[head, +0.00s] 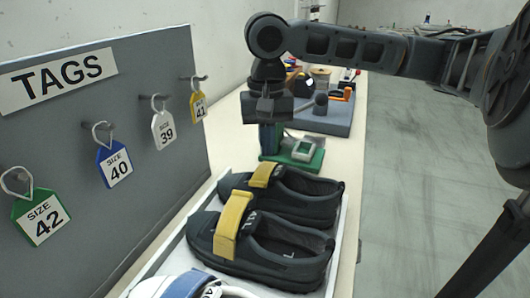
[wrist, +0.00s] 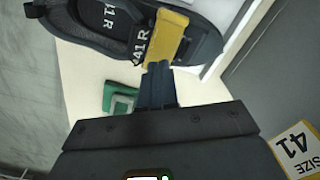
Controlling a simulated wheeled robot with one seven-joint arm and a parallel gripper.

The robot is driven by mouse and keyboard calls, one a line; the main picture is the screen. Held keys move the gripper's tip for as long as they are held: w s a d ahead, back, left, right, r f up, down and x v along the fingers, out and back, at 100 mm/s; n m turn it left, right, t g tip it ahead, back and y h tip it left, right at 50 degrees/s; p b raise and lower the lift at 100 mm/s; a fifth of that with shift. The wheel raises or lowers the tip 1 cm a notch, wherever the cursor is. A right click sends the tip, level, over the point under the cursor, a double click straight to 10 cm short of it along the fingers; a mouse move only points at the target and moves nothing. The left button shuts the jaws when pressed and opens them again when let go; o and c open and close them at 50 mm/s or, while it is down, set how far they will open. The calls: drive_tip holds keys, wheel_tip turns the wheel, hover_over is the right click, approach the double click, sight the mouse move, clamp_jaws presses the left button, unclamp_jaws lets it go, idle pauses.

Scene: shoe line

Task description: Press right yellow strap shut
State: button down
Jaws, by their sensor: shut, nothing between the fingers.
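The right shoe (head: 290,197) is dark, marked "41 R" in the wrist view (wrist: 95,25), and lies at the far end of the white tray. Its yellow strap (head: 263,174) crosses the shoe's top; the wrist view shows the strap (wrist: 168,38) running down toward my fingertips. My gripper (wrist: 158,68) is shut and empty, its tips at or very near the strap's end; I cannot tell whether they touch. In the head view my gripper (head: 268,148) points down just behind the right shoe. The left dark shoe (head: 275,250), with its own yellow strap (head: 232,225), lies nearer.
A white shoe with a blue strap (head: 185,286) is nearest in the white tray (head: 340,258). A green block with a pale device (head: 303,150) stands behind. A grey board (head: 90,225) with hanging size tags rises at left. Tools lie farther back.

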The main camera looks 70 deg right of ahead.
wheel_tip(320, 180, up, 7)
drive_tip(key=p, duration=0.6)
drive_tip(key=shift+f, duration=0.15)
idle(0.3)
